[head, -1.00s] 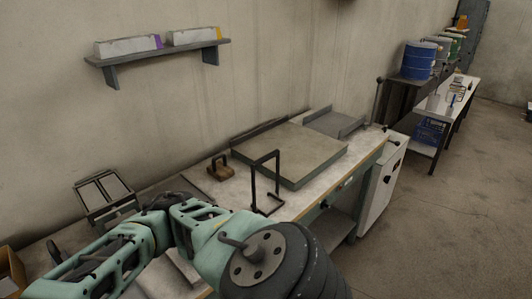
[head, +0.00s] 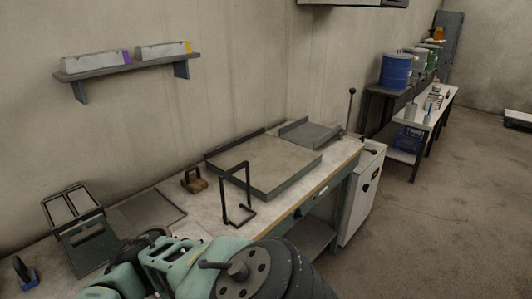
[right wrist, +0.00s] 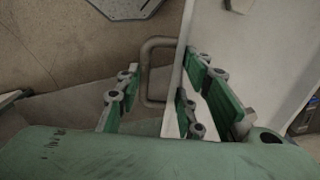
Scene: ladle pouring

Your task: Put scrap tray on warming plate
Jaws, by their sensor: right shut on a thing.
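In the right wrist view my right gripper (right wrist: 155,105) is shut on the thin wall of a pale grey metal piece (right wrist: 226,45), which looks like the scrap tray. A bent grey bar handle (right wrist: 146,68) sticks out to the left of that wall. Most of the piece is cut off or hidden. In the head view the tray is not seen. A thick flat slab (head: 262,163) lies on the bench, and a grey flat plate with raised sides (head: 310,134) lies behind it; I cannot tell which is the warming plate. My left gripper is not seen.
The bench (head: 205,222) also holds a black wire frame (head: 237,190), a small wooden-based block (head: 194,182) and a slatted stand (head: 75,225). A white cabinet (head: 358,195) with levers stands at its far end. Open floor (head: 450,200) lies to the right.

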